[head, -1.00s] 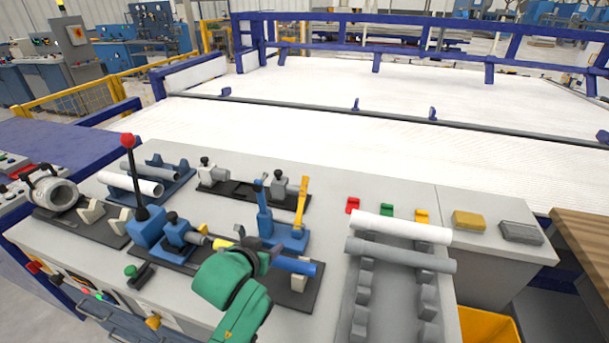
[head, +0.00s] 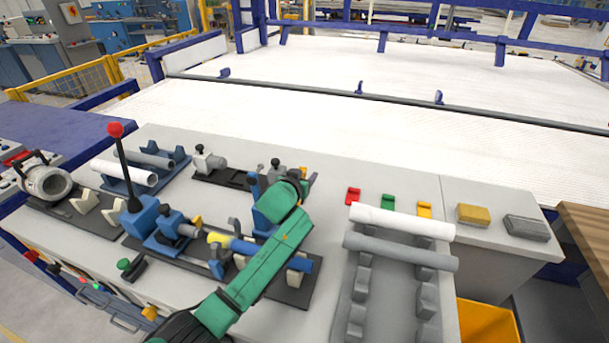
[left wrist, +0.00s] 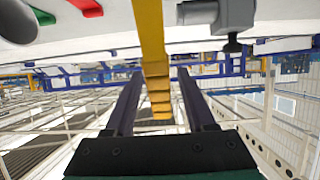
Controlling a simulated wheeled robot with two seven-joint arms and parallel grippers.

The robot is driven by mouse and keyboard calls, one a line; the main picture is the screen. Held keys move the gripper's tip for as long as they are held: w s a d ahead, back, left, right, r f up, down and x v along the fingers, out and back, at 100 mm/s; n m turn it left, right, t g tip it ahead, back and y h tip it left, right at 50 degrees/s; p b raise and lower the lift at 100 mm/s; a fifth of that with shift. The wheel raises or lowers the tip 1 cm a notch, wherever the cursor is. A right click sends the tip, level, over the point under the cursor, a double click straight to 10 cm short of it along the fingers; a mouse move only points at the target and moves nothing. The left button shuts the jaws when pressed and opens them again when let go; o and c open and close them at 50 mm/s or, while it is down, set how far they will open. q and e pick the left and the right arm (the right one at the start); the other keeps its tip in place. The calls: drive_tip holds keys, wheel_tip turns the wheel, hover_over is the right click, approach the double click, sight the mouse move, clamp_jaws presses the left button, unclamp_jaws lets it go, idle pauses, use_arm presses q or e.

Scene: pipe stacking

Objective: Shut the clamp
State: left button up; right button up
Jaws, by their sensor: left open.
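The clamp (head: 264,216) is a blue fixture on the black base at the middle of the bench. My green left arm covers much of it in the head view. Its yellow lever (left wrist: 152,50) shows in the left wrist view, running between the two fingers of my left gripper (left wrist: 160,78). The gripper is open around the lever, with a gap seen on both sides. In the head view my left gripper (head: 306,180) is at the clamp's upper right, its fingers mostly hidden. A pipe with a yellow band (head: 220,239) and a blue end (head: 302,263) lies in front of the clamp. My right gripper is not in view.
A red-knobbed lever (head: 116,130) stands upright to the left. A white pipe (head: 400,221) and a grey pipe (head: 400,250) lie across a rack at the right. A grey holder (head: 207,160) stands behind.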

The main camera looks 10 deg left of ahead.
use_arm(q)
drive_tip(key=shift+w+f, duration=0.1)
drive_tip(key=shift+w, duration=0.1)
drive_tip(key=shift+c, duration=0.6)
clamp_jaws()
drive_tip(key=shift+f, duration=0.1)
idle(0.7)
